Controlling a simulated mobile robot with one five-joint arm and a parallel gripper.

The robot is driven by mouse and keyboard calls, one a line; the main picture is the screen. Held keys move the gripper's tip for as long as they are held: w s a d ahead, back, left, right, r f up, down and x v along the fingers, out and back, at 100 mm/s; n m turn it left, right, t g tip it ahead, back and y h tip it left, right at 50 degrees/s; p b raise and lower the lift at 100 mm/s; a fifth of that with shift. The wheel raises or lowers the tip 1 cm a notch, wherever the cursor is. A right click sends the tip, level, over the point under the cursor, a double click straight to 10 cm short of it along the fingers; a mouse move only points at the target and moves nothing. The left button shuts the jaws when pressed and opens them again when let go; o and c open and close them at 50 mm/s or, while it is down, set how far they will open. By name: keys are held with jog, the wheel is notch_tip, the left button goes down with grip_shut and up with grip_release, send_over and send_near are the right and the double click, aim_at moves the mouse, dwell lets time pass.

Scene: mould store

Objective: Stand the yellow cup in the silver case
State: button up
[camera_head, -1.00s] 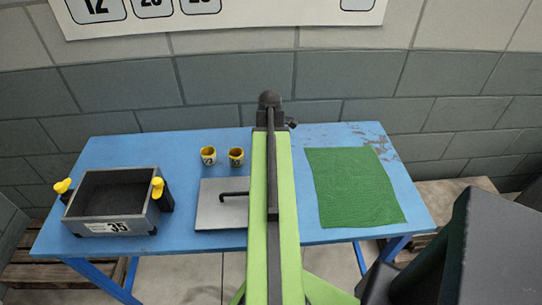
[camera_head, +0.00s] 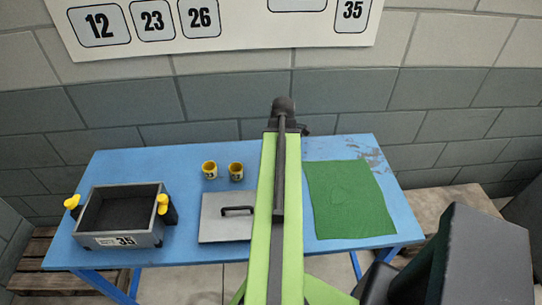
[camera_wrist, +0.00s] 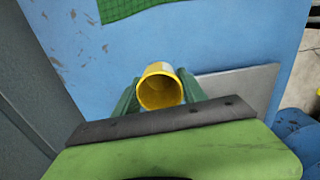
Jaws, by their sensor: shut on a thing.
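In the wrist view my gripper (camera_wrist: 159,90) is shut around a yellow cup (camera_wrist: 160,75), with a green finger on each side. The cup's open mouth faces the camera and it looks empty. In the head view my arm hides the gripper and this cup.
A green cloth (camera_head: 348,200) lies at the right of the blue table (camera_head: 135,168). A wall stands behind the table.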

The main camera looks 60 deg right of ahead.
jog(key=s+r+p, duration=0.2)
jog(key=s+r, duration=0.1)
jog(key=s, duration=0.3)
jog(key=shift+r, duration=0.3)
